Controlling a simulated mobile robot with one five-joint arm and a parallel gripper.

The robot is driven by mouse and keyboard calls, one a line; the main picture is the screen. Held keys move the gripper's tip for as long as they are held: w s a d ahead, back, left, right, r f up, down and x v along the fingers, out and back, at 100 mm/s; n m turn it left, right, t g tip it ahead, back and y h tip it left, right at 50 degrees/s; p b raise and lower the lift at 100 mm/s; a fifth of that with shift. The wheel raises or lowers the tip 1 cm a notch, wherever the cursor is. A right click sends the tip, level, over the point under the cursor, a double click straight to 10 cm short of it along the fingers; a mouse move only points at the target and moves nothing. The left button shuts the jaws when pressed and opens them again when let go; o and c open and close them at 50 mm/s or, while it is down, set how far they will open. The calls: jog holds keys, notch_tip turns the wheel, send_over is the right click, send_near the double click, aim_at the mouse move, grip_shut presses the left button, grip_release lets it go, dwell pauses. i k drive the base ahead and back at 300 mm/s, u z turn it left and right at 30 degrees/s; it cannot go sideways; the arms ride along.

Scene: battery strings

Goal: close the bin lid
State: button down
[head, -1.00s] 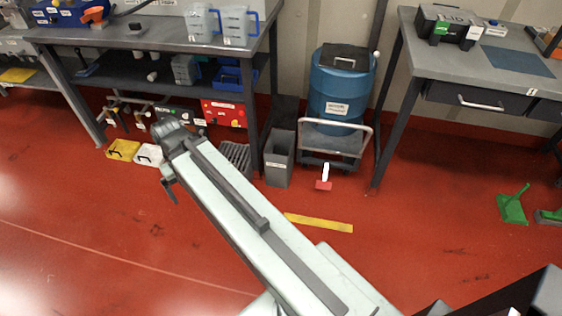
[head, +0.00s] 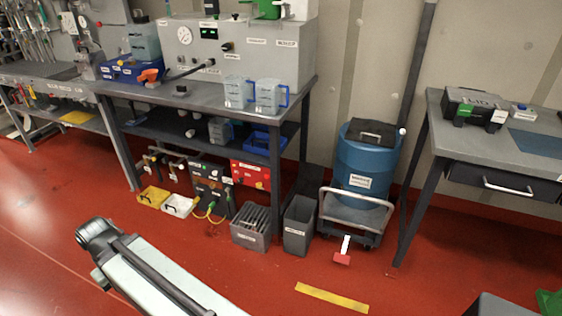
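A blue drum-shaped bin (head: 362,165) with a white label stands on a low cart between the two tables. A dark lid-like piece with a handle (head: 371,133) is at its top; I cannot tell whether it is fully shut. A smaller grey bin (head: 299,228) stands open on the floor left of the cart, with no lid visible on it. Which bin the task means is not clear from the view. My arm reaches up from the bottom left, well left of both bins. Its far end is a rounded joint, and no gripper fingers show.
The cart has a pale handle bar (head: 357,197). A grey slotted crate (head: 251,228), a yellow tray (head: 154,196) and a white tray (head: 180,205) are under the left table (head: 210,92). A red-and-white tool (head: 343,252) lies before the cart. The red floor in front is mostly clear.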

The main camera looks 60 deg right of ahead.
aim_at(310, 174)
jog(key=u, duration=0.45)
jog(key=k, duration=0.95)
jog(key=z, duration=1.25)
jog(key=i, duration=2.5)
jog(key=z, duration=0.05)
